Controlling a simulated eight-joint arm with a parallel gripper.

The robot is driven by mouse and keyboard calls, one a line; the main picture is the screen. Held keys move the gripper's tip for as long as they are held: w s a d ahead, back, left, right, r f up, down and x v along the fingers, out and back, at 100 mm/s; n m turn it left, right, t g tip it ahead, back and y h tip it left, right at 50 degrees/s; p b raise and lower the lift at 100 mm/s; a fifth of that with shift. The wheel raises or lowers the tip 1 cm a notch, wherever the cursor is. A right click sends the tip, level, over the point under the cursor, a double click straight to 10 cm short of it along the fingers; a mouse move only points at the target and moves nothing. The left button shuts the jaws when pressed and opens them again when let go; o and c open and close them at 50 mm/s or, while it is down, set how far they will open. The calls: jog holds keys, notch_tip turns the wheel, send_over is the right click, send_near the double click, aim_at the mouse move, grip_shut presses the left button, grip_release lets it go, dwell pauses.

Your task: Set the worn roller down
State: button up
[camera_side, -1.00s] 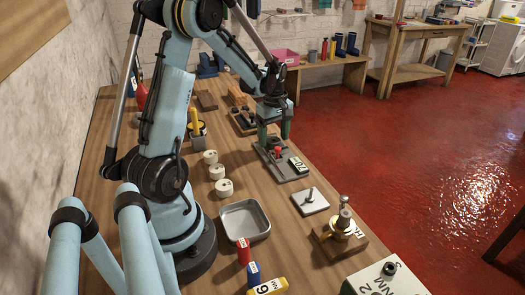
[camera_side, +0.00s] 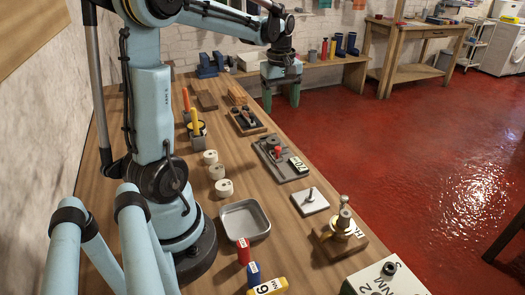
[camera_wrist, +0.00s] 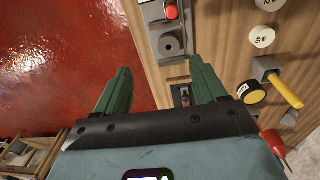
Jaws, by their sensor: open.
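My gripper (camera_side: 281,98) is raised near the bench's right edge, beyond the grey fixture plate (camera_side: 292,170). Its green fingers are apart with nothing between them; they also show in the wrist view (camera_wrist: 161,70). A dark grey roller (camera_side: 273,142) sits on the far end of that plate, by a red knob (camera_side: 277,153). In the wrist view the roller (camera_wrist: 171,45) shows a central hole, and it is clear of the fingers. I cannot tell for sure that it is the worn one. Several white rollers (camera_side: 223,188) stand in a row on the bench.
An empty metal tray (camera_side: 262,230) lies nearer the camera. A small plate with an upright pin (camera_side: 311,196) and a brass device on a wooden block (camera_side: 343,228) are to its right. Pots with red and yellow handles (camera_side: 196,128) stand at the left.

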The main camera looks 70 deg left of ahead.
jog(key=s+d+m+t, duration=0.2)
jog(key=d+m+t, duration=0.1)
jog(key=d+m, duration=0.5)
jog(key=s+d+m+t, duration=0.2)
jog(key=d+m, duration=0.7)
jog(key=d, duration=0.5)
jog(key=shift+d+f+m+t, duration=0.2)
jog(key=shift+f+m+t, duration=0.15)
jog(key=shift+t, duration=0.55)
